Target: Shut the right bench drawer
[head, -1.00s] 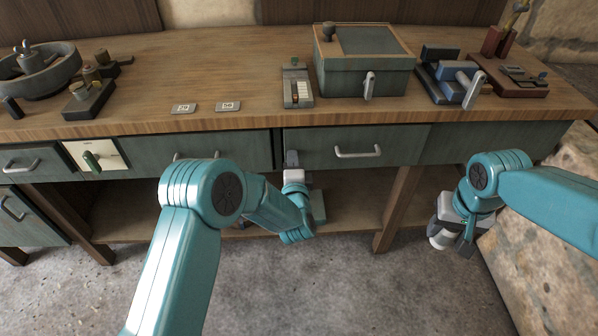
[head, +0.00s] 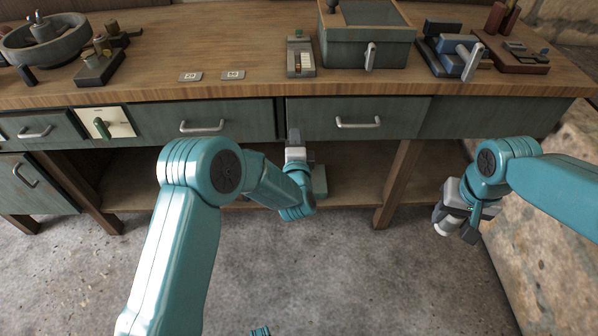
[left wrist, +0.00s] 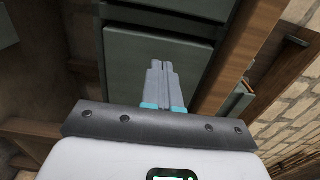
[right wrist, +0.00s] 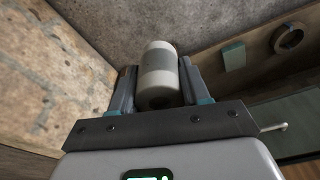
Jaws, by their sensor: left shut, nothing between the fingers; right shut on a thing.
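The right bench drawer (head: 318,120) has a grey-green front and a pale bar handle (head: 358,123), below the bench top in the head view. Its front looks flush or nearly flush with the bench; I cannot tell if a small gap remains. My left gripper (head: 293,138) is shut and empty at the lower left of this front. In the left wrist view its closed fingers (left wrist: 161,72) point at a grey-green panel (left wrist: 130,62); contact is unclear. My right gripper (right wrist: 156,80) is shut on a white cylinder (right wrist: 159,58) with a grey band, right of the bench leg in the head view.
The middle drawer (head: 240,122) and a white panel with a green lever (head: 102,128) are to the left. The bench top (head: 250,50) carries a lidded box (head: 362,52) and a blue clamp-like device (head: 458,48). A stone block (head: 540,215) stands at the right.

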